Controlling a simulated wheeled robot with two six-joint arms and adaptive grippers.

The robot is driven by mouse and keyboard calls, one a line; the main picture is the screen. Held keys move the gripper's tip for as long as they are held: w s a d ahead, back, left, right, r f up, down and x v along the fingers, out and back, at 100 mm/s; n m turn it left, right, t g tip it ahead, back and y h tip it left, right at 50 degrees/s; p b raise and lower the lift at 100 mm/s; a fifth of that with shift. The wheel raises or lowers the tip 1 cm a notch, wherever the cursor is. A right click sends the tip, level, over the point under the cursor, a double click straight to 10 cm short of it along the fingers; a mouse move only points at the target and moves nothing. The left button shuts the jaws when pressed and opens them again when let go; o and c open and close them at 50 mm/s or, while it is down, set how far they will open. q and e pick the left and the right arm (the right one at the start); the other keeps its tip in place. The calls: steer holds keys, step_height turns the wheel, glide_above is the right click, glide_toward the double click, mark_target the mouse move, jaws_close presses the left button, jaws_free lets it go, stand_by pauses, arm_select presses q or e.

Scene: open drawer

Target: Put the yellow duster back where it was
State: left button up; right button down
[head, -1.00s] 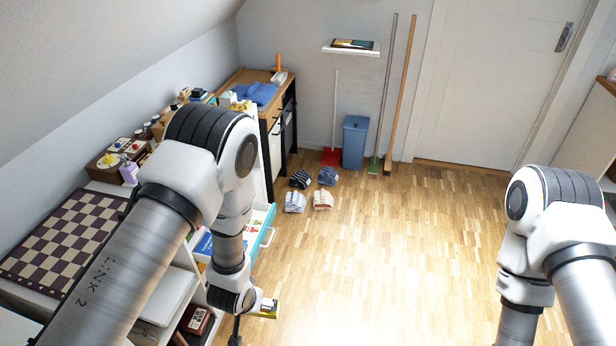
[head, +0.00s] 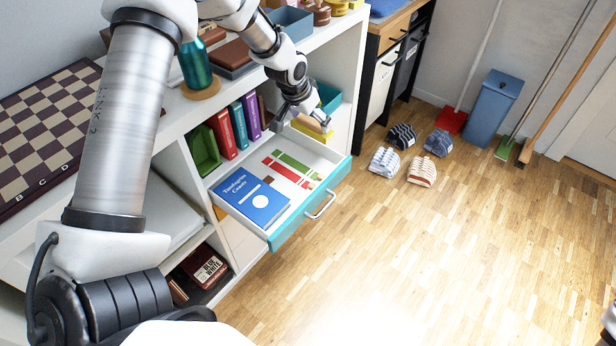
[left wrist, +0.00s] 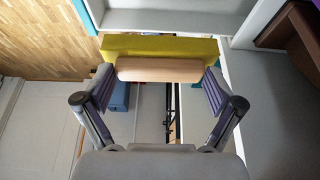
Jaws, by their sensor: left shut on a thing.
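The yellow duster has a pale wooden grip (head: 309,124) and a yellow part (left wrist: 160,46); in the head view it is small and partly covered by my gripper. My left gripper (head: 300,116) is shut on it. In the left wrist view the wooden grip lies crosswise between the two fingers (left wrist: 160,76), with the yellow part just beyond it. The duster appears above the far right end of the open drawer (head: 340,176), close to the shelf unit; its exact height is hard to tell.
The drawer, with a teal front, holds a blue book (head: 252,201) and red and green items. Upright books (head: 238,124) stand on the shelf behind it. A teal bottle (head: 195,65) stands on top.

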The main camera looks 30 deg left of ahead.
arm_select(q)
steer(key=shift+w+a+f, duration=0.15)
steer(key=shift+a+f, duration=0.35)
steer(key=shift+a, duration=0.1)
steer(key=shift+a+f+b, duration=0.1)
steer(key=shift+f+b, duration=0.25)
step_height(320, 180, down, 9)
steer(key=b, duration=0.3)
steer(key=shift+r, duration=0.15)
arm_select(e)
step_height(320, 180, down, 5)
arm_select(q)
steer(key=o, duration=1)
arm_select(e)
steer(key=shift+f, duration=0.1)
arm_select(q)
steer(key=p+v, duration=0.4)
steer(key=v, duration=0.8)
steer(key=shift+r, duration=0.15)
arm_select(e)
step_height(320, 180, up, 4)
steer(key=shift+r, duration=0.1)
